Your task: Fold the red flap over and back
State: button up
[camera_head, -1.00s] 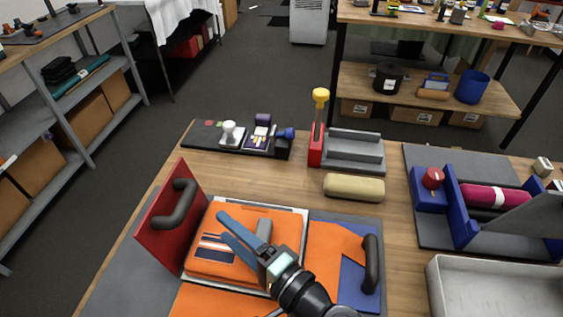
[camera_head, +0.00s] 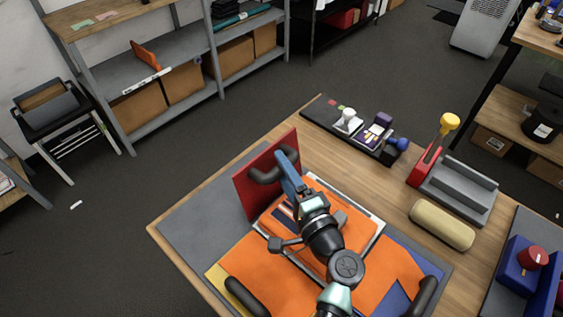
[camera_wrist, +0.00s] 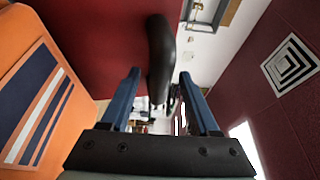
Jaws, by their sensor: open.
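The red flap (camera_head: 262,182) stands upright at the far left side of the folding board, with a black handle (camera_head: 262,175) on its inner face. In the wrist view, the red flap (camera_wrist: 95,35) fills the upper left and the black handle (camera_wrist: 161,50) runs between my blue fingers. My gripper (camera_head: 287,160) is open at the handle; it also shows in the wrist view (camera_wrist: 159,74). I cannot tell whether either finger touches the handle. Folded orange fabric (camera_head: 362,238) with a striped patch lies on the board beside the flap, partly hidden by my arm.
A yellow flap corner (camera_head: 215,278) and more black handles (camera_head: 425,297) show at the board's near and right sides. Grey mat (camera_head: 205,225) at left is bare.

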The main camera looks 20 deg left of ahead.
jog(key=shift+w+a, duration=0.4)
grip_shut()
dwell(1.3)
